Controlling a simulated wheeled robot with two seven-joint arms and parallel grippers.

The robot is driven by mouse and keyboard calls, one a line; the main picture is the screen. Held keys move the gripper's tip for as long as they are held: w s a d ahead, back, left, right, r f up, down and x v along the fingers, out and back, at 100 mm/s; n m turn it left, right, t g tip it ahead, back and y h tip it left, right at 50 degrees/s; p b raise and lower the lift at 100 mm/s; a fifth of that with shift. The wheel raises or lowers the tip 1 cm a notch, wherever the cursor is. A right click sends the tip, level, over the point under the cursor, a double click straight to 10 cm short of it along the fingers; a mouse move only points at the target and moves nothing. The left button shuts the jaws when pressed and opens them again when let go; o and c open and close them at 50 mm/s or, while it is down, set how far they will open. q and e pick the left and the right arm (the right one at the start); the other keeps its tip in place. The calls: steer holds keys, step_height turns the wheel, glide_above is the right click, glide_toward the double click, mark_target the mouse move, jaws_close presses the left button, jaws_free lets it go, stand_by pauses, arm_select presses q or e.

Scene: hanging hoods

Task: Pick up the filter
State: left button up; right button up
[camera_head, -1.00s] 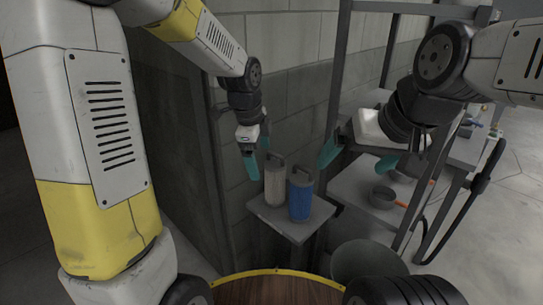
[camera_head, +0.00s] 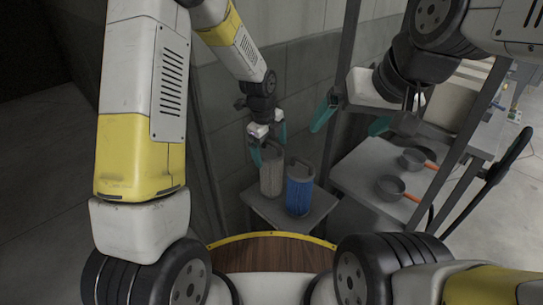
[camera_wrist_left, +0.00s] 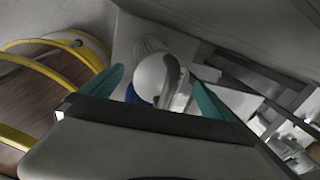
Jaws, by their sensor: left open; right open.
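Two upright cylinders with top handles stand side by side on a small grey table (camera_head: 262,212): a whitish-grey filter (camera_head: 271,180) and a blue filter (camera_head: 299,192). My left gripper (camera_head: 268,145) is open at the top of the whitish filter, with its teal fingers to either side of the handle area. In the left wrist view the whitish filter's round top (camera_wrist_left: 152,76) lies between the open fingers (camera_wrist_left: 158,85); contact cannot be told. A bit of the blue filter (camera_wrist_left: 132,96) shows there too. My right gripper (camera_head: 350,122) is open and empty, higher and to the right.
A grey shelf table (camera_head: 352,174) at the right holds pans (camera_head: 390,188) with orange handles. Metal posts rise beside it. A block wall (camera_head: 225,95) stands close behind the small table. A wooden round top with yellow rim (camera_head: 272,254) lies in front.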

arm_select(q)
steer(key=shift+w+d+f, duration=0.1)
steer(key=shift+f, duration=0.7)
steer(key=shift+r, duration=0.1)
steer(key=c, duration=1.5)
